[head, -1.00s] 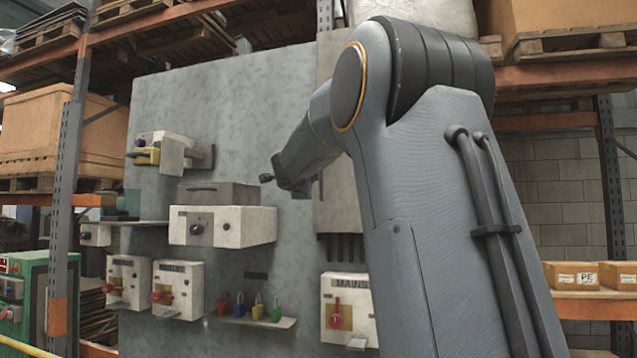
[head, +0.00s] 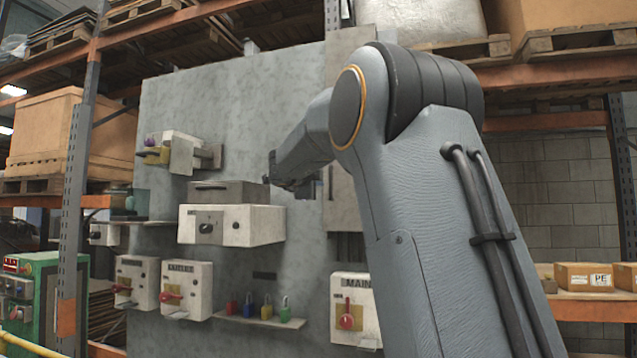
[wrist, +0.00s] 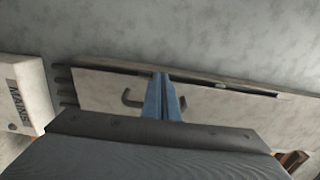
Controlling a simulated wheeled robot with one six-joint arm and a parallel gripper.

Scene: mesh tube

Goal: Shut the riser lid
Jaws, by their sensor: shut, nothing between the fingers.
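The riser is a tall pale grey trunk on the right of the grey board, largely behind my arm in the head view. Its lid (head: 343,203) is a long flat panel. In the wrist view the lid (wrist: 220,112) lies across the picture, with a dark hooked handle (wrist: 131,98). A dark gap along its upper edge shows it standing slightly ajar. My gripper (wrist: 162,78) has blue fingers, shut and empty, in front of the lid just right of the handle. I cannot tell whether they touch it.
A white box with a black knob (head: 232,225) juts from the board left of my gripper. The MAINS box (head: 354,308) is below the riser and also shows in the wrist view (wrist: 22,95). Coloured padlocks (head: 266,308) stand on a small shelf.

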